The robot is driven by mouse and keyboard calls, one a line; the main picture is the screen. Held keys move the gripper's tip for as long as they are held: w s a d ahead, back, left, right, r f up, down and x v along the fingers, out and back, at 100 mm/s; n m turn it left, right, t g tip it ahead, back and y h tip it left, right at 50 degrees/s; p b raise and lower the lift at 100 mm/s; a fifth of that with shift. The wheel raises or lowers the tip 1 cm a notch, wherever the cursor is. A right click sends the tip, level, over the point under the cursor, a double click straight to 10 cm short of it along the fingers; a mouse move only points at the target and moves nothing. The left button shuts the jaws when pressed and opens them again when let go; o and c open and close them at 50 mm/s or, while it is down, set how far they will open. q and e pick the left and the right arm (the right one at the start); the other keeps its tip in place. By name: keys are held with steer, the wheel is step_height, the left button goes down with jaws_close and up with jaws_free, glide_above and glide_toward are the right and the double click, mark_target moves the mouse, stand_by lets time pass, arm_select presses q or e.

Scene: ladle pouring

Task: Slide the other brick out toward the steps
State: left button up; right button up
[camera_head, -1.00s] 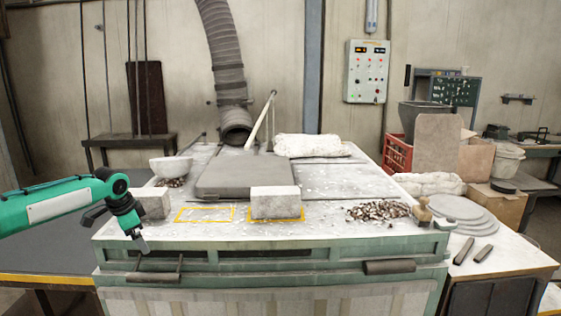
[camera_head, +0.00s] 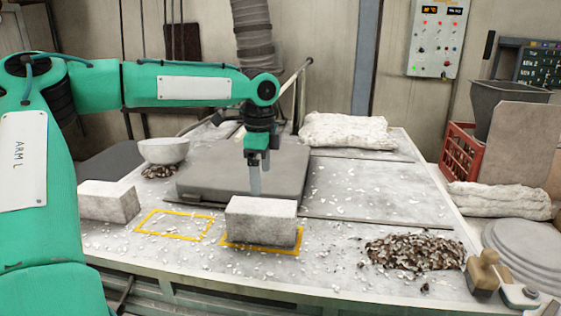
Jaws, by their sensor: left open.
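A pale grey brick (camera_head: 262,222) sits on the table on a yellow outlined rectangle (camera_head: 232,246) in the middle. A second pale brick (camera_head: 108,202) stands at the table's left side, outside the outlines and partly behind my left arm. My right gripper is not in view. I see no steps I can identify.
An empty yellow outline (camera_head: 174,224) lies between the bricks. A flat grey slab (camera_head: 205,175) lies behind. A pile of brown chips (camera_head: 413,251) lies to the right.

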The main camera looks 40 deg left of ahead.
mark_target(262, 206)
arm_select(q)
steer(key=shift+d, duration=0.1)
steer(key=shift+s+r, duration=0.15)
steer(key=shift+s, duration=0.05)
step_height(262, 206, down, 4)
steer(key=shift+w+r+p, duration=0.1)
steer(key=shift+r+p, duration=0.05)
steer(key=shift+p, duration=0.25)
step_height(262, 206, down, 9)
steer(key=shift+r+p, duration=0.1)
steer(key=shift+p, duration=0.7)
steer(key=shift+f, duration=0.7)
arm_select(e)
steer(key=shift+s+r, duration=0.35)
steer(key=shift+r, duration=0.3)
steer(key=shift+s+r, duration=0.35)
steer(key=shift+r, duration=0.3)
